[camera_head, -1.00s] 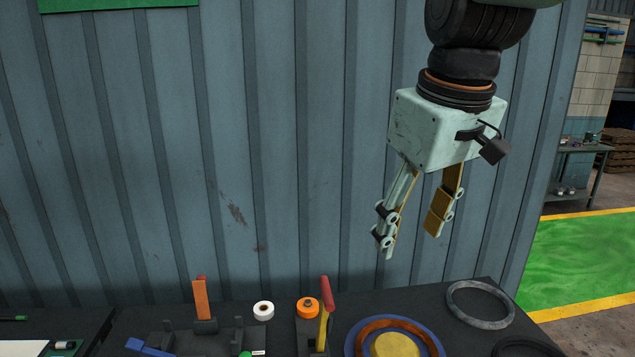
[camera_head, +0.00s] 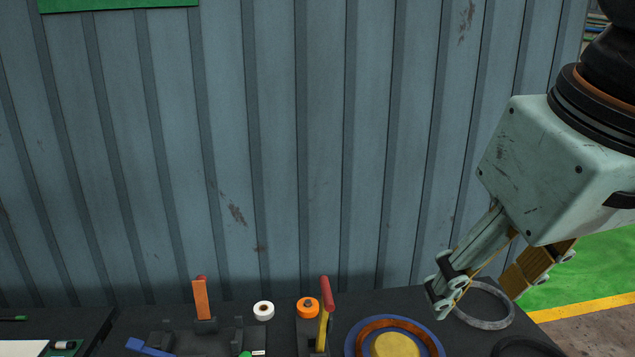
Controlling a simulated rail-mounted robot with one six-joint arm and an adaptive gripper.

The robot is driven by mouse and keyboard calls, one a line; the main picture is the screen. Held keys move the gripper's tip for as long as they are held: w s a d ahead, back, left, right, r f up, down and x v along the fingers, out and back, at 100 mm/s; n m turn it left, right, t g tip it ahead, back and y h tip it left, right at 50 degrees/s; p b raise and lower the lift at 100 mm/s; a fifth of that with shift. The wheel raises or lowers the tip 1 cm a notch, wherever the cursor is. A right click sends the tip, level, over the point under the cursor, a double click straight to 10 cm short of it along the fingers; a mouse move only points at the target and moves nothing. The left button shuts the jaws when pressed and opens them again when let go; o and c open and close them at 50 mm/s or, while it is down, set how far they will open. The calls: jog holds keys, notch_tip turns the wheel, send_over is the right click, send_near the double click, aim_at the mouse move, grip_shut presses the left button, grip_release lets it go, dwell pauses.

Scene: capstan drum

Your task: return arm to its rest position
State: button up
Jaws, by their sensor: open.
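My gripper (camera_head: 483,300) is at the right side of the head view, tilted down and to the left, with its pale green body (camera_head: 560,170) close to the camera. Its two fingers are apart, and nothing shows between them. The fingers appear in front of the grey ring (camera_head: 490,322) at the right of the dark bench and cover part of it. I cannot tell how high above the bench they are. The upper arm runs out of the picture at the right.
The dark bench (camera_head: 290,288) holds an orange upright piece (camera_head: 202,300), a white roll (camera_head: 263,310), an orange roll (camera_head: 307,307), a red-handled lever (camera_head: 327,295) and a blue disc with rings (camera_head: 438,335). A corrugated wall (camera_head: 330,150) stands behind. The space above the bench's left is free.

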jog(key=shift+s+d+f+m, duration=0.75)
jog(key=shift+s+f+m, duration=0.55)
jog(key=shift+s, duration=3.7)
jog(key=s+b+x, duration=0.1)
jog(key=b+x, duration=0.5)
jog(key=x, duration=0.3)
jog(key=shift+s+f+g, duration=0.2)
jog(key=shift+f+g, duration=0.2)
jog(key=shift+f, duration=0.35)
jog(key=shift+d, duration=0.25)
